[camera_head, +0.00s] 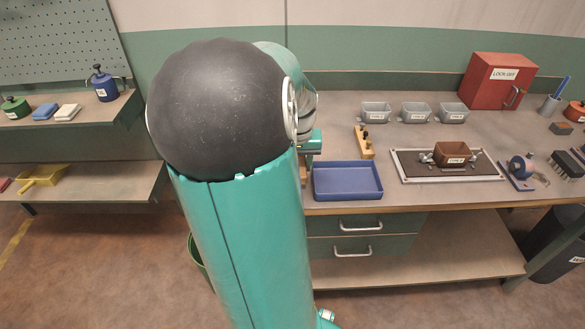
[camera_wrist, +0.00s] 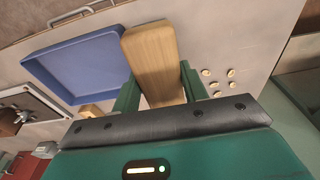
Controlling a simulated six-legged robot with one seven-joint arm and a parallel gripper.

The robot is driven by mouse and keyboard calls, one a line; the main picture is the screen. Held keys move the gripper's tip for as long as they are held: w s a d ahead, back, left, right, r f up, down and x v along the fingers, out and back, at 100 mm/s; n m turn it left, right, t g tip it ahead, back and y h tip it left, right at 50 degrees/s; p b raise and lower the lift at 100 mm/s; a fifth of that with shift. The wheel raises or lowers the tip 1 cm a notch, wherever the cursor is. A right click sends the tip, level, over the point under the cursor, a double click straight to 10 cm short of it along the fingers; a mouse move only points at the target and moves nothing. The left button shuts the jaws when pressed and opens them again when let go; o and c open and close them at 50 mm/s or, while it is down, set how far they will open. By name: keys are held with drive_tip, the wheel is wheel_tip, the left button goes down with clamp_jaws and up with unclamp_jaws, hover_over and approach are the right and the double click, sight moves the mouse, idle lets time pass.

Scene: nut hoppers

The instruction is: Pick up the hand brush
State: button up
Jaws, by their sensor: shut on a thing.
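My gripper (camera_wrist: 158,88) is shut on a pale wooden piece, which I take to be the hand brush (camera_wrist: 150,52). Its wood stands out between the two green fingers in the wrist view. No bristles show, so I cannot tell how they face. In the head view my arm hides most of the gripper, and a small strip of the wood (camera_head: 303,173) shows just left of the blue tray (camera_head: 347,181). I cannot tell whether the brush touches the bench.
Several small nuts (camera_wrist: 215,82) lie on the bench beside my gripper. The blue tray, empty, is close by.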

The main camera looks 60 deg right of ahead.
drive_tip(key=s+r, duration=0.1)
drive_tip(key=s+a+r, duration=0.1)
drive_tip(key=s+r, duration=0.1)
drive_tip(key=shift+a+r, duration=0.35)
drive_tip(key=s+a+r, duration=0.3)
drive_tip(key=s+a, duration=0.1)
drive_tip(key=s, duration=0.3)
drive_tip(key=shift+r, duration=0.25)
